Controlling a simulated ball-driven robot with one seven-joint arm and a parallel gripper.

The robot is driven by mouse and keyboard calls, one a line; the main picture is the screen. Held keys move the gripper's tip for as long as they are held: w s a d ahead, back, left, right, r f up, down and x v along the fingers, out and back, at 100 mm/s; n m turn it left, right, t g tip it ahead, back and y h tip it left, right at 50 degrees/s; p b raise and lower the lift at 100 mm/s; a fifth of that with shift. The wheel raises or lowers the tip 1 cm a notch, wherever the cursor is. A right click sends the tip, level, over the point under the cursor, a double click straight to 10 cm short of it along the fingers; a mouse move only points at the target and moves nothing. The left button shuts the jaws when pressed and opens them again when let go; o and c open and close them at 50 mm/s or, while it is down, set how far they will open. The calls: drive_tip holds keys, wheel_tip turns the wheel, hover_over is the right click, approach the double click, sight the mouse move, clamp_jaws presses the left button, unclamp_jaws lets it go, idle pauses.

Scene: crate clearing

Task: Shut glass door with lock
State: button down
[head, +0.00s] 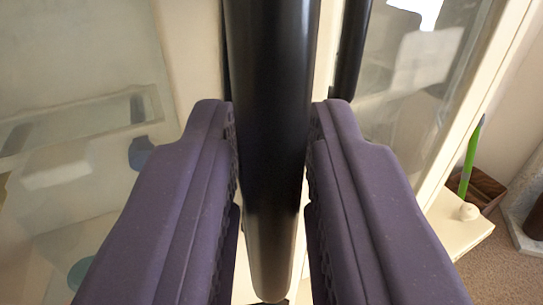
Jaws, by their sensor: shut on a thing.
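My gripper (272,140) fills the lower middle of the view, with one purple finger on each side of a long black bar handle (272,75). It is shut on this handle, which runs from the top edge down between the fingers. A second dark bar (351,45) stands just behind and to the right. A glass door panel (80,60) with a pale frame is on the left. Another glass panel (420,75) in a white frame is on the right. I see no lock; the fingers hide part of the door behind them.
Through the left glass, blurred pale shelves and dark blue items show. Carpet (495,270) lies at the lower right.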

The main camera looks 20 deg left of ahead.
drive_tip(key=c, duration=1.1)
unclamp_jaws()
drive_tip(key=shift+d, duration=0.1)
drive_tip(key=v, duration=0.7)
drive_tip(key=shift+s, duration=0.35)
